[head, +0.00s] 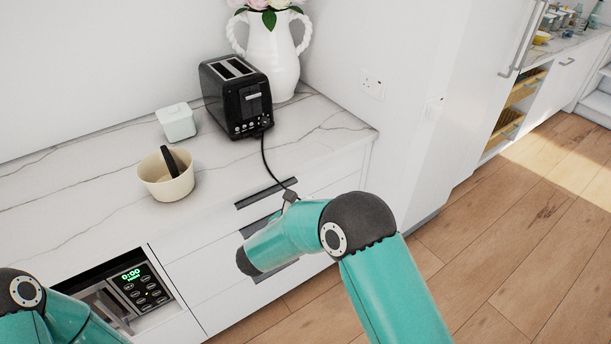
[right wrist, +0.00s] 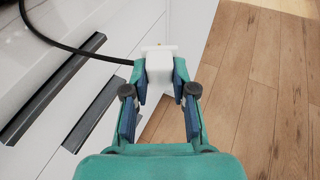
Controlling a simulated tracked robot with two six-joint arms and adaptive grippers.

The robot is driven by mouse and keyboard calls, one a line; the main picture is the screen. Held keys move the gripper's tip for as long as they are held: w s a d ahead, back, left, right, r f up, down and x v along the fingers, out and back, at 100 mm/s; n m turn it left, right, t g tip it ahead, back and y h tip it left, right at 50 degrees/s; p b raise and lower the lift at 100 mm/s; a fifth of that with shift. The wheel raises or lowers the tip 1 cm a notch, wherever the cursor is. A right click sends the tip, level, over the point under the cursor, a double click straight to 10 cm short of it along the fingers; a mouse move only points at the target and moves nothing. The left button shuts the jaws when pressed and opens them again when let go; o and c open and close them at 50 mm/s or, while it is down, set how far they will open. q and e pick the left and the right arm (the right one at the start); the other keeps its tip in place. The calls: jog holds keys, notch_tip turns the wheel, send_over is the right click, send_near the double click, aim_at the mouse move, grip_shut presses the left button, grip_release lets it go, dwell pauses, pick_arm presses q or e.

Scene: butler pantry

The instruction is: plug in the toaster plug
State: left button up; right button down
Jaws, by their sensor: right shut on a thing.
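The black toaster (head: 236,97) stands upright on the marble counter, in front of the vase. Its black cord (head: 266,160) hangs over the counter's front edge toward my right arm. In the right wrist view, my right gripper (right wrist: 161,90) is shut on the white plug (right wrist: 159,66), with the cord (right wrist: 75,48) running off to the left. The plug is clear of any socket, in front of the drawers. In the head view my right arm mostly hides that gripper. A white wall socket (head: 373,85) is right of the toaster. My left gripper is out of view.
A white vase with flowers (head: 272,58) stands behind the toaster. A small white lidded box (head: 176,122) and a cream bowl (head: 166,184) with a dark item inside are on the counter. A second wall plate (head: 435,104) is farther right. The wooden floor (head: 480,240) is clear.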

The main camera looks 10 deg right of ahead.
jog(key=s+d+m+h, duration=0.1)
jog(key=s+d, duration=0.1)
jog(key=s, duration=0.6)
jog(key=s+d+f+g, duration=0.1)
jog(key=s+d, duration=0.2)
jog(key=s, duration=0.5)
jog(key=shift+s+f+m+h, duration=0.3)
jog(key=shift+m+h, duration=0.1)
jog(key=shift+d+g, duration=0.1)
jog(key=shift+g, duration=0.2)
